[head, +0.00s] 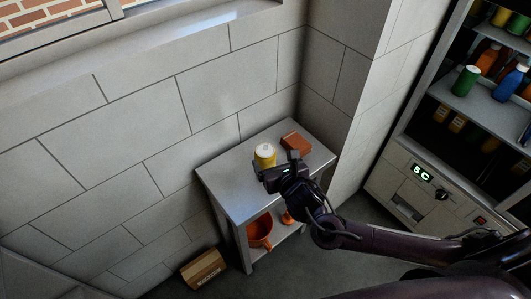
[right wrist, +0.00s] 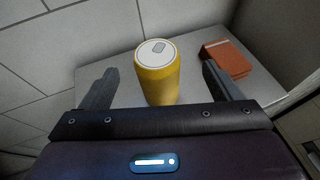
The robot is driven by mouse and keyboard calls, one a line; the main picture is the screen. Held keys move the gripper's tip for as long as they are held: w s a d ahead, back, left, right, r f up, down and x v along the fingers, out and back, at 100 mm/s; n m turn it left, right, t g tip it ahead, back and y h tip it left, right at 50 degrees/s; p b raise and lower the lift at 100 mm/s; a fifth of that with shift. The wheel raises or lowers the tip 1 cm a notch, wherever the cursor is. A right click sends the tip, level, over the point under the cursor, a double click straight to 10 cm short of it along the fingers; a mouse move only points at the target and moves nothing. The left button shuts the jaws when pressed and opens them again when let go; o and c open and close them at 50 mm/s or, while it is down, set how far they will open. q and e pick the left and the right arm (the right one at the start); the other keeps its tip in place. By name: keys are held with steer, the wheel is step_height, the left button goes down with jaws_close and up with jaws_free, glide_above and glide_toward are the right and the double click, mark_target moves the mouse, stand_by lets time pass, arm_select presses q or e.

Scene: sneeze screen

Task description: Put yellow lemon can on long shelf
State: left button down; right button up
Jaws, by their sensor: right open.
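The yellow can (head: 265,155), with a pale top, stands upright on a small grey table (head: 233,202). In the right wrist view the can (right wrist: 158,78) stands between the two finger lines of my right gripper (right wrist: 152,88). The fingers are spread wide with space on both sides of the can. In the head view my right gripper (head: 275,172) is at the can's near side and hides its lower part. My left gripper is not in view. I cannot tell which surface is the long shelf.
A brown-red box (head: 296,144) lies on the table right of the can. An orange bucket (head: 260,231) stands on the table's lower shelf. A cardboard box (head: 203,268) is on the floor. A lit cabinet (head: 490,105) with several bottles stands at the right. Walls close in behind the table.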

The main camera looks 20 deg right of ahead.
mark_target(265, 152)
steer(key=x, duration=0.5)
steer(key=f+x, duration=0.1)
steer(key=x, duration=0.1)
steer(key=shift+a+f+p, duration=0.25)
steer(key=shift+a+p, duration=0.05)
steer(key=shift+p, duration=0.05)
steer(key=shift+c, duration=0.4)
steer(key=c, duration=1.2)
steer(key=shift+r, duration=0.15)
steer(key=shift+c, duration=0.8)
steer(key=shift+r, duration=0.1)
